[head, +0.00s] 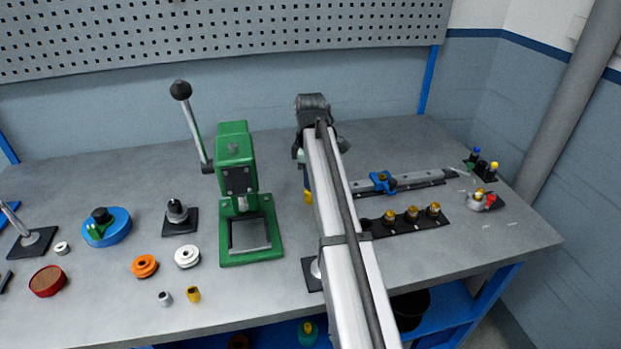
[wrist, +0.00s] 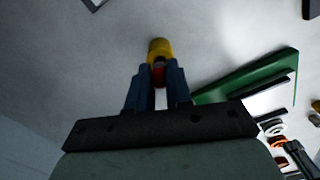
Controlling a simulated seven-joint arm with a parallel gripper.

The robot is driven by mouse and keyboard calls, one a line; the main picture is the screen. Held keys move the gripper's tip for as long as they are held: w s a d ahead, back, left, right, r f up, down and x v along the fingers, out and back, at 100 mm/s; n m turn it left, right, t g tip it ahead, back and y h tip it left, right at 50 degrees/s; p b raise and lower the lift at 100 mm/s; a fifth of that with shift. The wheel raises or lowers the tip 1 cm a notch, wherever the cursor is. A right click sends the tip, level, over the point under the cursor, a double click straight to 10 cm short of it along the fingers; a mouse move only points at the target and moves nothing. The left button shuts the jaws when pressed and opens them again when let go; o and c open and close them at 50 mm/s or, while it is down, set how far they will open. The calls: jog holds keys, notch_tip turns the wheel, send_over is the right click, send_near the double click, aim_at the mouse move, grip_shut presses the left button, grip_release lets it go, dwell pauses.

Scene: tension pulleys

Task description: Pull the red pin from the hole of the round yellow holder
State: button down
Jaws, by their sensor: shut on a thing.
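In the wrist view my gripper (wrist: 160,78) is shut on the red pin (wrist: 158,71), which shows between the blue fingers. The round yellow holder (wrist: 160,47) is just beyond the fingertips, close against the red. I cannot tell how deep the pin sits in its hole. In the head view a small yellow part (head: 308,196) shows at the lower end of my gripper, right of the green press. My arm hides most of the fingers and the red pin there.
The green press (head: 240,190) stands left of my gripper. To the right are a rail with a blue clamp (head: 383,182) and a black strip with brass parts (head: 412,215). A small fixture with red and yellow parts (head: 485,200) lies near the right edge. Orange (head: 145,266) and white pulleys lie front left.

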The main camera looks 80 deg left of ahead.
jog(key=shift+r, duration=1.1)
dwell(0.6)
jog(key=shift+r, duration=0.5)
jog(key=shift+r, duration=2)
